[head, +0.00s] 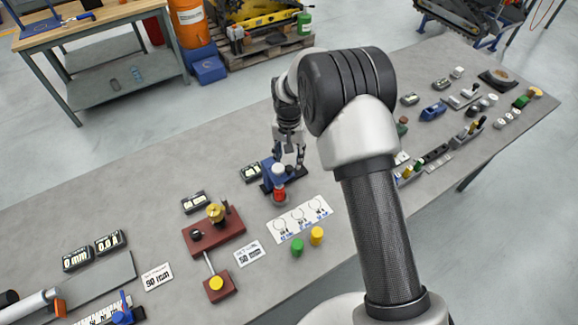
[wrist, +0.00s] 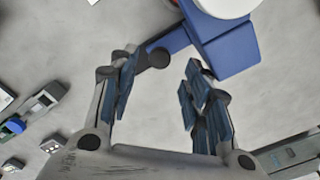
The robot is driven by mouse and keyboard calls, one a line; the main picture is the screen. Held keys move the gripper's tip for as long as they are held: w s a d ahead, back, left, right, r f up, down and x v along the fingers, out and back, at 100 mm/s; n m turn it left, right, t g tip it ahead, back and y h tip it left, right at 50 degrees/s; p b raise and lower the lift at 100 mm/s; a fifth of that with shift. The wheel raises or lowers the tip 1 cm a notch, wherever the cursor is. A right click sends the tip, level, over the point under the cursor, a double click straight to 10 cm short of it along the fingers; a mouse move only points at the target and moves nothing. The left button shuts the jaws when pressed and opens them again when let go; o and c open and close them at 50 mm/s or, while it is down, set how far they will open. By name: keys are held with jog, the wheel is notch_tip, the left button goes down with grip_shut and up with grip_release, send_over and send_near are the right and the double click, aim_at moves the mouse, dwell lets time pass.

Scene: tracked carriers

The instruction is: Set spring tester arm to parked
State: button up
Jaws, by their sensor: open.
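My gripper (head: 289,158) is open and points down beside a small blue device (head: 268,168) on the grey bench. A white-topped part and a red part (head: 279,192) stand at its front. In the wrist view, a blue body (wrist: 232,50) with a white round top lies beyond the fingers. A dark round knob (wrist: 158,57) shows between the open fingertips, nearer the left one; contact cannot be told. A dark red fixture (head: 228,234) has a brass knob and a rod to a yellow-capped block (head: 217,286). No label shows which device is the spring tester.
A white card with circles (head: 300,219) lies in front, with green (head: 297,247) and yellow (head: 317,235) pieces beside it. Small displays (head: 195,203) stand left. Several small items crowd the bench's right part. My arm hides the bench's middle.

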aim_at(289, 168)
jog(key=shift+f, duration=2.35)
grip_shut()
